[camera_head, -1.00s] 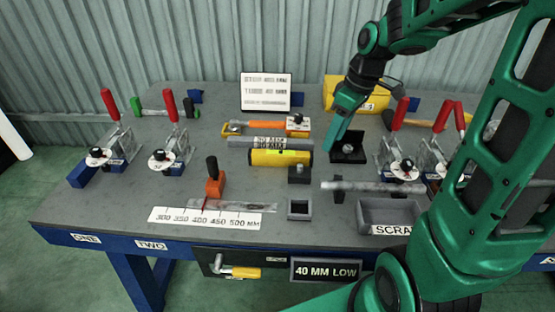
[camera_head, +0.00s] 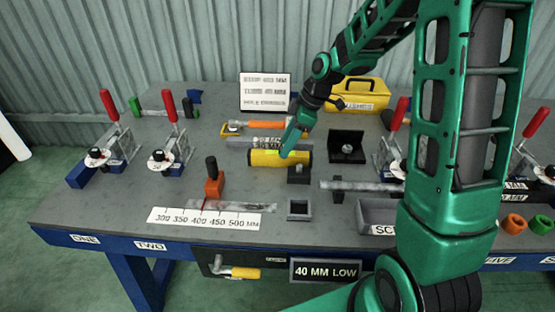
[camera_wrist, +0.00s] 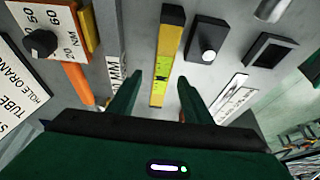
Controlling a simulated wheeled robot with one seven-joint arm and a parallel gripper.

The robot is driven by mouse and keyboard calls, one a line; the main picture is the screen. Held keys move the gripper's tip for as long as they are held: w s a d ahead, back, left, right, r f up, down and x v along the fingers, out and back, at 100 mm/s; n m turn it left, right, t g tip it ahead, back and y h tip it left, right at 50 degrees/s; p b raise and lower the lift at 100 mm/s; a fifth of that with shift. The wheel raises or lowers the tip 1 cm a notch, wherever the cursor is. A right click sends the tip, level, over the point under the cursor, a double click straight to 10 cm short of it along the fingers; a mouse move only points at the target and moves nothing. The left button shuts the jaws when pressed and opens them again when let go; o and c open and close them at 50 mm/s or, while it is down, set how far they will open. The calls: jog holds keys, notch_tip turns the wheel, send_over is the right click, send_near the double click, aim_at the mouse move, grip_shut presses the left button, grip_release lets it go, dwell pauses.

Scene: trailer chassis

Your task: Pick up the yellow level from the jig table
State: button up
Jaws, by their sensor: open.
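The yellow level (camera_head: 265,158) lies flat on the grey jig table (camera_head: 120,205), near its middle. In the wrist view the level (camera_wrist: 168,45) runs away from me, with a green vial showing along it. My gripper (camera_head: 285,154) is at the level's right half in the head view. In the wrist view my gripper (camera_wrist: 159,80) is open, with one finger on each side of the level and nothing held. I cannot tell how high the fingertips are above the table. My gripper hides part of the level in the head view.
A dark block with a knob (camera_head: 299,173) sits close to the level's right end. An orange-handled tool (camera_head: 262,125) lies behind the level. Red-handled clamps (camera_head: 170,145) stand to the left, and a yellow toolbox (camera_head: 358,96) is at the back right. An orange stop (camera_head: 213,183) stands front left.

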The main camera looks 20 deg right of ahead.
jog(key=shift+x, duration=2.65)
jog(key=shift+a+r, duration=0.1)
grip_shut()
